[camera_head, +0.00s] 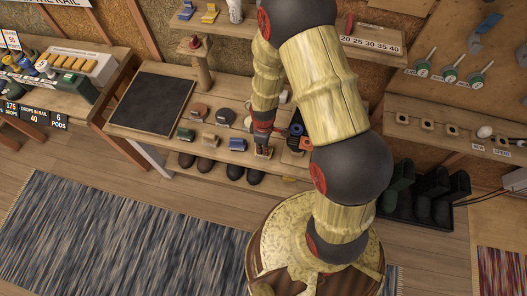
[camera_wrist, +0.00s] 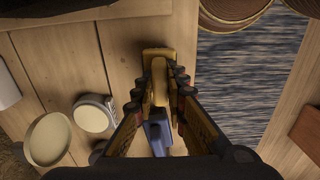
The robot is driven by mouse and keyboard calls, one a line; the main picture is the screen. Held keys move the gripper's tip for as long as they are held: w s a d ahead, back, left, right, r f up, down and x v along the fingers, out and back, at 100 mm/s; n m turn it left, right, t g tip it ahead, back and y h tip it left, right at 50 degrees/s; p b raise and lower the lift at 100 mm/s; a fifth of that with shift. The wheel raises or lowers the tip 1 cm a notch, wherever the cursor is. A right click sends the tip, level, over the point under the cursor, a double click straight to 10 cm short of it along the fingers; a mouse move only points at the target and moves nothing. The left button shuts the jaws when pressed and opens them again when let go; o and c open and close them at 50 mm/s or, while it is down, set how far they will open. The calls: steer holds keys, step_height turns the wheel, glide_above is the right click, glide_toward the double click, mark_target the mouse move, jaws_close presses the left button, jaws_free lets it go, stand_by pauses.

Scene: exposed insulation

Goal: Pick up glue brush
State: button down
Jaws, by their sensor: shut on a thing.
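My gripper (camera_wrist: 160,92) is shut on the glue brush (camera_wrist: 159,82), a yellow-tan piece with a wider bar at its far end. A blue-grey part (camera_wrist: 156,134) shows between the fingers nearer the palm; I cannot tell whether it belongs to the brush. In the head view my gripper (camera_head: 263,138) points down over the front part of the wooden bench, with a small brown and tan end (camera_head: 263,152) below it. I cannot tell there whether the brush touches the bench. My arm hides part of the bench.
A black mat (camera_head: 152,103) lies on the bench's left part. Several small brush-like items, one of them green (camera_head: 237,144), lie left of my gripper. Shoes (camera_head: 229,173) stand on the shelf below. A round pale dish (camera_wrist: 47,139) and a white-topped jar (camera_wrist: 92,114) show in the wrist view.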

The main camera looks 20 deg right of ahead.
steer(key=shift+r, duration=0.1)
steer(key=shift+r, duration=0.25)
step_height(320, 180, up, 2)
steer(key=shift+w+r+p, duration=0.1)
steer(key=shift+r+p, duration=0.1)
steer(key=shift+p, duration=0.35)
steer(key=s+r+p, duration=0.1)
steer(key=s+r, duration=0.4)
steer(key=s, duration=0.2)
steer(key=s+a+r+p, duration=0.1)
steer(key=s+r+p, duration=0.1)
steer(key=s+r, duration=0.3)
steer(key=shift+s+a, duration=0.2)
steer(key=shift+s, duration=0.9)
steer(key=c, duration=2.3)
jaws_free()
steer(key=shift+c, duration=1.4)
jaws_close()
